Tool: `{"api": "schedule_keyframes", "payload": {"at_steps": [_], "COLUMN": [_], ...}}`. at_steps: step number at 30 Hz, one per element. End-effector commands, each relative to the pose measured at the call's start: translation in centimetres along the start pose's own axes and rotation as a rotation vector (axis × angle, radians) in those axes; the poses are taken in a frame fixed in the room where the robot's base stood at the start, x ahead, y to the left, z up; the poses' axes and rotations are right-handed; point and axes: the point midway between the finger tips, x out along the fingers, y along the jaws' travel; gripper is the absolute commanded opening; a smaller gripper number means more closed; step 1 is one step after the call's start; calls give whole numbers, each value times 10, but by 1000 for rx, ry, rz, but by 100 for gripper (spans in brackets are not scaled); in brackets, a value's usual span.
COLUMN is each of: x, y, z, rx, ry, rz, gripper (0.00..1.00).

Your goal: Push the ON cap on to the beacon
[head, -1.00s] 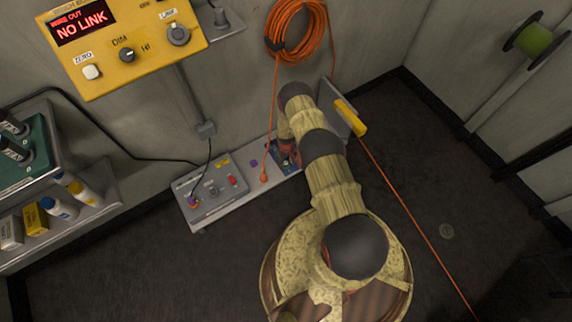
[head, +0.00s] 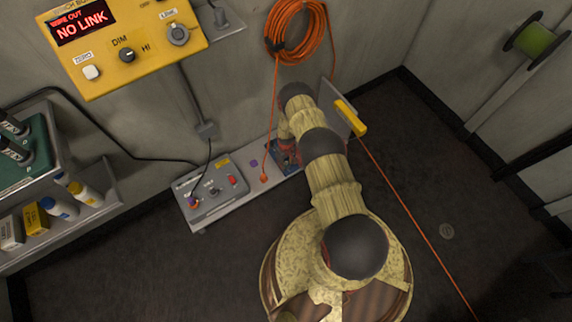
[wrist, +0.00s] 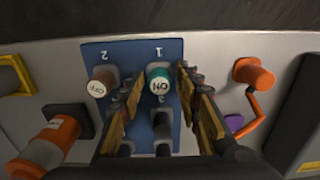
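The ON cap (wrist: 159,86) is green with a pale round top marked ON. It stands at the spot marked 1 on a blue panel (wrist: 131,49). My gripper (wrist: 160,82) is open, with one finger on each side of the ON cap; I cannot tell whether they touch it. A brown-red OFF cap (wrist: 102,84) stands at the spot marked 2, just outside the left finger. An orange and white banded cylinder (wrist: 45,146) is left of the panel; I cannot tell if it is the beacon. In the head view my arm hides most of the panel.
An orange plug (wrist: 253,73) with a cord stands right of the panel, by a purple piece (wrist: 235,122). A grey box (head: 211,188) sits at the bench's left end. The yellow wall box (head: 125,43) reads NO LINK. An orange cord crosses the floor from a yellow piece (head: 350,117).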

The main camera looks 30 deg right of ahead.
Motion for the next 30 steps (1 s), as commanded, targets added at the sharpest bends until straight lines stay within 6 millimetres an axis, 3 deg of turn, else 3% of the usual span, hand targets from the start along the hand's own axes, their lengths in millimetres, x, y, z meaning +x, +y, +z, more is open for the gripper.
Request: {"api": "schedule_keyframes", "payload": {"at_steps": [16, 30], "x": [0, -1], "y": [0, 0], "z": [0, 0], "rx": [0, 0], "ry": [0, 0], "rz": [0, 0], "gripper": [0, 0]}}
